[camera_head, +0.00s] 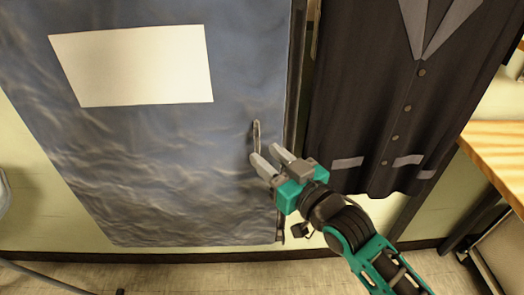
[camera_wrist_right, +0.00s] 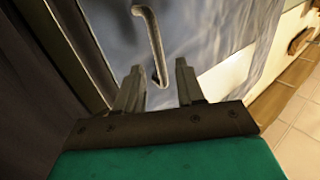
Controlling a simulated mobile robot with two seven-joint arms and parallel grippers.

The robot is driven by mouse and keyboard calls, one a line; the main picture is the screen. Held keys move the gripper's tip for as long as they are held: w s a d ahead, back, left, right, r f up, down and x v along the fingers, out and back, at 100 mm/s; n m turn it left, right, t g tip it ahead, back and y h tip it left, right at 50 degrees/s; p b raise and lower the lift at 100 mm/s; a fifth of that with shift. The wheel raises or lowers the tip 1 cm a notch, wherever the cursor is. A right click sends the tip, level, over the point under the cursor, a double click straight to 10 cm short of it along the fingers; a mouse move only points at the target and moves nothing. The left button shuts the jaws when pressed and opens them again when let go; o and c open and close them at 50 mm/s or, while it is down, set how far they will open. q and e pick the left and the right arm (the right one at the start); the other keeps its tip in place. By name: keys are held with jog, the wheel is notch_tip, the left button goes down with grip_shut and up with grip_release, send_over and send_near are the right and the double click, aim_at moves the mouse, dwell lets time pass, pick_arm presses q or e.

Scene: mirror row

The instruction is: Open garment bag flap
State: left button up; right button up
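The garment bag flap (camera_head: 160,165) is a large blue-grey rippled sheet hanging at the left and middle of the head view, with a blank cream panel (camera_head: 135,65) on it. A slim metal handle (camera_head: 257,136) stands near its right edge. My right gripper (camera_head: 264,156) is open just below the handle. My left gripper is not in view.
A dark buttoned jacket (camera_head: 385,100) with grey lapels hangs right of the flap, behind my right arm. A wooden tabletop (camera_head: 500,150) is at the far right. The floor (camera_head: 190,275) below the flap looks mostly clear.

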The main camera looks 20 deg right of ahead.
jog(key=shift+x, duration=1.4)
grip_shut()
